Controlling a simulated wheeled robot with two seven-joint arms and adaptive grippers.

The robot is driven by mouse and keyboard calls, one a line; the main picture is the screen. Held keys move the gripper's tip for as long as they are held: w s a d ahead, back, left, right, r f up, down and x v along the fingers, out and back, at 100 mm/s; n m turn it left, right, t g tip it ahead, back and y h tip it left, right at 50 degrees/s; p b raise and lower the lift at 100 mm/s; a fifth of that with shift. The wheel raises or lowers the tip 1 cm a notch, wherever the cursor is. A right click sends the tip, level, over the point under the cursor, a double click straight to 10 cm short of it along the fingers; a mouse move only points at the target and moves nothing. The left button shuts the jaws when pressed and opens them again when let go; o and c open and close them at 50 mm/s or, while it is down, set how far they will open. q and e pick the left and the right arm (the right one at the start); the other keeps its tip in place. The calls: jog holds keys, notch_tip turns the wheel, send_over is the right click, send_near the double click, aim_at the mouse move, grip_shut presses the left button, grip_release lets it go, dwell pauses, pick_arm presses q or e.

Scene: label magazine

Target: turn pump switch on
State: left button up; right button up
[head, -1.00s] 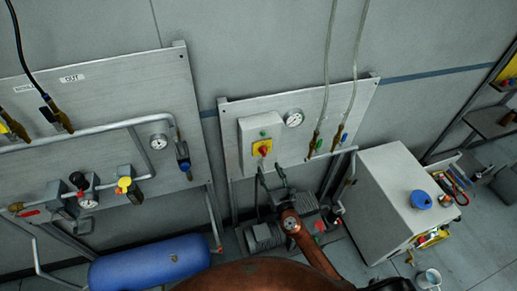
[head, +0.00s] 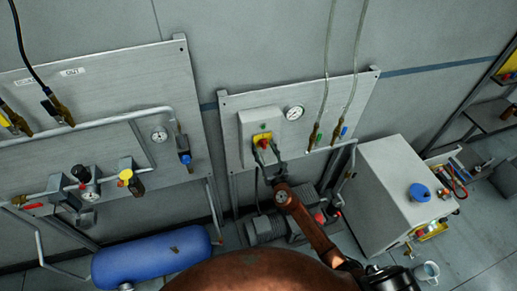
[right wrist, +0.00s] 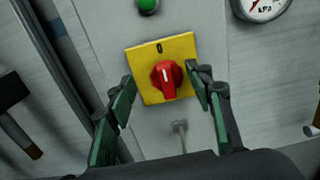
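The pump switch is a red rotary knob (right wrist: 167,77) on a yellow plate (right wrist: 182,49) marked 0 at its top. The knob's white line points up, slightly left. It also shows in the head view as a small red knob (head: 263,142) on a pale box (head: 254,119). My right gripper (right wrist: 161,92) is open, with one green-padded finger on each side of the knob. The fingers overlap the yellow plate's edges in the picture; contact with the knob does not show. My left gripper is not in view.
A green indicator (right wrist: 147,5) sits above the switch and a pressure gauge (head: 294,113) to its right. Two hoses run to valves (head: 315,136) further right. A grey pump (head: 266,229) stands below. A white cabinet (head: 392,190) is at the right.

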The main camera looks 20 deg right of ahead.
jog(key=shift+d, duration=0.2)
jog(key=shift+c, duration=0.7)
jog(key=shift+d+f, duration=0.1)
jog(key=shift+d, duration=0.2)
jog(key=c, duration=0.6)
jog(key=shift+a, duration=0.2)
jog(key=c, duration=0.4)
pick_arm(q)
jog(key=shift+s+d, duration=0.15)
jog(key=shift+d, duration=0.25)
